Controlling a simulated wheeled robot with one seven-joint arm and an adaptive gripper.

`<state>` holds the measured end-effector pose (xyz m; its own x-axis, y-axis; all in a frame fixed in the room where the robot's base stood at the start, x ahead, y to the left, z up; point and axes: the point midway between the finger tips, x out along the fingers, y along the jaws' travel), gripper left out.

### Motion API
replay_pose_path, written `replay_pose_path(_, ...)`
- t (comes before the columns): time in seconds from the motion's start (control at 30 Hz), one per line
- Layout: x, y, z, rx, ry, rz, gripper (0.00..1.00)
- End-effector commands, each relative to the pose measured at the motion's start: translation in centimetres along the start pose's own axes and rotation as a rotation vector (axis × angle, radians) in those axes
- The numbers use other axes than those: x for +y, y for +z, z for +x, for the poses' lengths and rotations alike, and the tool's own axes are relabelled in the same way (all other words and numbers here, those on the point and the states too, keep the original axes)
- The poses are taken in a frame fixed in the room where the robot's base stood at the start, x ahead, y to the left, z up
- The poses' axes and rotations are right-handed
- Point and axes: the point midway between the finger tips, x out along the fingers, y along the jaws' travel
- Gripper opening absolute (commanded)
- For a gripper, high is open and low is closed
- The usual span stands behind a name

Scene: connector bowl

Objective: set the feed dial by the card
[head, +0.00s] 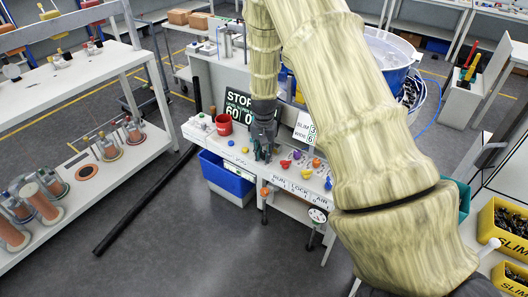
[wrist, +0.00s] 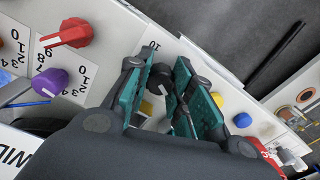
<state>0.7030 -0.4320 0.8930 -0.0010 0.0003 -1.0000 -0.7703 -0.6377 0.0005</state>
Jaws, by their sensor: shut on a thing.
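The card (head: 304,130) stands at the back of the white bench in the head view. It reads SLIM 3 and WIDE 6; its corner with "WID" shows in the wrist view (wrist: 14,152). My gripper (head: 263,153) is low over the bench panel, left of the coloured knobs. In the wrist view its teal fingers (wrist: 165,98) are on either side of a black knob (wrist: 160,76), shut on it. A printed scale shows partly beside this knob; its pointer setting is hidden. A red knob (wrist: 68,34) and a purple knob (wrist: 48,83) sit apart on numbered scales.
A blue button (wrist: 242,120) and a yellow button (wrist: 146,107) are near the fingers. A red mug (head: 224,124) and a STOP board (head: 239,105) stand at the bench's left. A blue bin (head: 227,178) is below. Yellow bins (head: 503,222) are at right.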

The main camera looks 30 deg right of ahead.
Motion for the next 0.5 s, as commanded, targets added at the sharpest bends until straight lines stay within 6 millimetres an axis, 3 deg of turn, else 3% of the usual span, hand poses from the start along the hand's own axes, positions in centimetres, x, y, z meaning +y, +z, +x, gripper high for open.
replay_pose_path(0.5,-0.07,-0.19,-0.28,0.005,-0.002,0.49,0.0)
